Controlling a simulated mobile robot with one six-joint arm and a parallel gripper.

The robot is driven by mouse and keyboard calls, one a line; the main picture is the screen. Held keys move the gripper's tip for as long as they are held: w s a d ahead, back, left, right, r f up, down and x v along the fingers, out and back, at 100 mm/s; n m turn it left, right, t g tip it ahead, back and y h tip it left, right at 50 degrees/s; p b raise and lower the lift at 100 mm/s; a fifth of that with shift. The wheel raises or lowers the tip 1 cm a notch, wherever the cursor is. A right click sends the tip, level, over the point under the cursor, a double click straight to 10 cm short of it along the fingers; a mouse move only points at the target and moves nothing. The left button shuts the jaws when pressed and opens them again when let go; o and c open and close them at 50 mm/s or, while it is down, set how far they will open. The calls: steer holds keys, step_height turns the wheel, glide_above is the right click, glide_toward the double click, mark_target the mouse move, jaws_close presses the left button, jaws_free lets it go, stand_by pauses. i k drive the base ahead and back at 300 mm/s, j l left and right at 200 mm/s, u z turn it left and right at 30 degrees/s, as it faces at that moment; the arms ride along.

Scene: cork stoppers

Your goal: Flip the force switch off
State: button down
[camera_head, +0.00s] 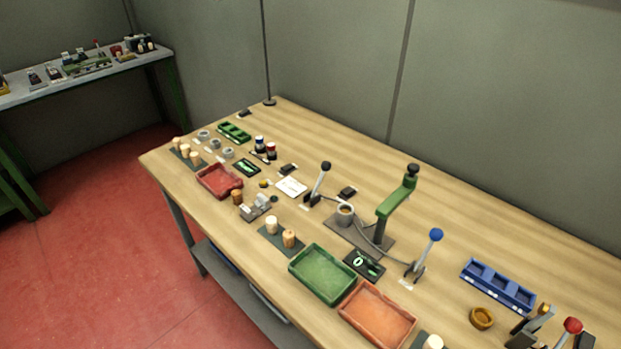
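Three lever switches stand on the wooden workbench (300,160). One lever has a black knob (325,167) and leans right, left of the green press. One lever has a blue knob (435,235) and leans right, beside the green press (397,201). One lever has a red knob (572,326) at the lower right, partly cut off by the frame edge. Small white labels lie by the levers, too small to read, so I cannot tell which is the force switch. My gripper is not in view.
A green tray (298,270) and an orange tray (347,314) lie at the front edge. A red tray (202,183) lies farther left. A blue bin (497,287) stands at right. Cork stoppers (289,238) stand near the front. Red floor (110,250) is clear at left.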

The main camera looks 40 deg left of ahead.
mark_target(347, 191)
steer(key=u, duration=1.5)
steer(key=i+j+z, duration=0.1)
steer(key=i+j, duration=0.25)
steer(key=j, duration=0.25)
steer(key=i+j+z, duration=0.15)
steer(key=j, duration=0.2)
steer(key=i+j, duration=0.25)
steer(key=j+z, duration=0.05)
